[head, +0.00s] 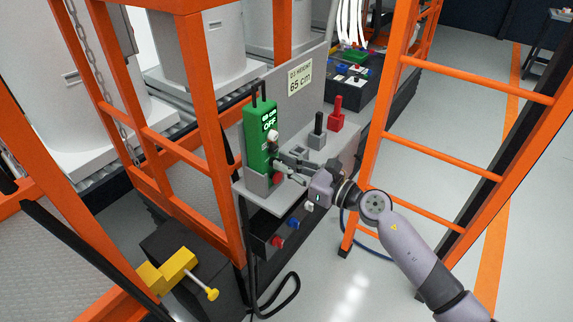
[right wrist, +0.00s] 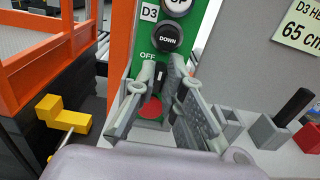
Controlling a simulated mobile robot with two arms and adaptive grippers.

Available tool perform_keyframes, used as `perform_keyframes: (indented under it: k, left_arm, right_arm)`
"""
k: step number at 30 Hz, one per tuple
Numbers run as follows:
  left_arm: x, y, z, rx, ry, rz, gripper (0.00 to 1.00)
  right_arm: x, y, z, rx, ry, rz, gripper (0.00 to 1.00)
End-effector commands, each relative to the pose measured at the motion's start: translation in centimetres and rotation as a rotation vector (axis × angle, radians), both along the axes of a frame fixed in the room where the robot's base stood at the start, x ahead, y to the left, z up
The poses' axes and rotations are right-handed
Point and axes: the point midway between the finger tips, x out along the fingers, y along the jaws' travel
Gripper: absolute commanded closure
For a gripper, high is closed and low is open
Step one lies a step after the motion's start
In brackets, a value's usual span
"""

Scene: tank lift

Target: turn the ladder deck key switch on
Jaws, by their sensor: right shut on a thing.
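In the right wrist view the box (right wrist: 200,22) shows a D3 label, a black DOWN button (right wrist: 167,38) and the word OFF beside a small black key switch (right wrist: 160,73). My right gripper (head: 279,164) reaches the lower front of the box. In its wrist view the fingers (right wrist: 161,78) are closed on the key, which stands about upright and is partly hidden between them. A red button (right wrist: 151,108) lies just below. My left gripper is not in view.
A grey panel with a height sign (head: 299,77) reading 65 cm stands behind the box. Black (head: 317,131) and red (head: 336,113) blocks with handles stand right of it. Orange ladder rails (head: 385,120) rise on the right. A yellow clamp (head: 166,271) sits lower left.

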Motion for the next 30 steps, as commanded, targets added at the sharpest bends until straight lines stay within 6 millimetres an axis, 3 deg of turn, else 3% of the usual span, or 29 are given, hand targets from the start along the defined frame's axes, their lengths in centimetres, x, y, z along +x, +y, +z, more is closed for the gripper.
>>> perform_keyframes:
  k: [17,30]
  left_arm:
    - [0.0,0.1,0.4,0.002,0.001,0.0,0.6]
    - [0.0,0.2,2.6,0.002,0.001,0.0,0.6]
  right_arm:
    - [0.0,-0.1,0.1,0.024,0.035,-0.001,1.0]
    - [0.3,-0.2,0.2,0.213,0.297,-0.001,1.0]
